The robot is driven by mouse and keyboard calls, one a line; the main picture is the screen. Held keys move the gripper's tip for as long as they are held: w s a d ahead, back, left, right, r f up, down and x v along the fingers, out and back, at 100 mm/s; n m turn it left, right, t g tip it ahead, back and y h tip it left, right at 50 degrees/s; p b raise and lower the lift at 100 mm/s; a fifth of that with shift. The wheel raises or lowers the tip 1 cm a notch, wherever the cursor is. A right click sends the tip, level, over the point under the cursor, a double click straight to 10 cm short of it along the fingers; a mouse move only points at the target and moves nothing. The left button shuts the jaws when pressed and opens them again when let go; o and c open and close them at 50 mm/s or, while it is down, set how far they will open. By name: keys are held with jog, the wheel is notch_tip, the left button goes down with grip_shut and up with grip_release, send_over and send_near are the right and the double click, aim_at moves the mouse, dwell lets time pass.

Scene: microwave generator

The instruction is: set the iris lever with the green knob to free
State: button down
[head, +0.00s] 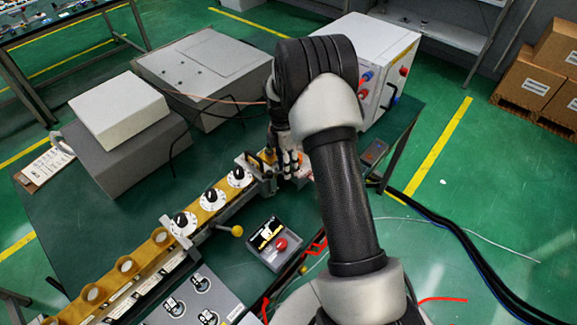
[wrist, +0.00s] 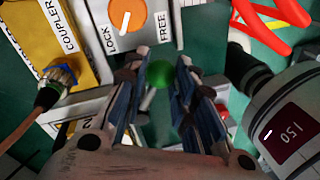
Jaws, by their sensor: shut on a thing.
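The green knob (wrist: 160,75) of the iris lever is between my fingertips in the wrist view. My gripper (wrist: 160,88) is shut on it from both sides. Just beyond is an orange dial (wrist: 127,14) on a white plate marked LOCK at left and FREE at right. Whether the lever itself stands at either mark cannot be told. In the head view my gripper (head: 287,160) is at the far end of the waveguide row; the green knob is hidden there.
A yellow COUPLER block (wrist: 68,35) with a cable connector (wrist: 60,78) is at left in the wrist view. A yellow-knobbed lever (head: 237,230) and a red-button box (head: 276,244) are near in the head view.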

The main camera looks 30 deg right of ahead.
jog(key=shift+w+n, duration=0.25)
jog(key=shift+n, duration=0.15)
jog(key=c, duration=1.3)
grip_release()
notch_tip(320, 180, up, 12)
jog(key=w, duration=0.2)
jog(key=shift+w, duration=0.15)
jog(key=shift+f, duration=0.1)
jog(key=shift+a, duration=0.1)
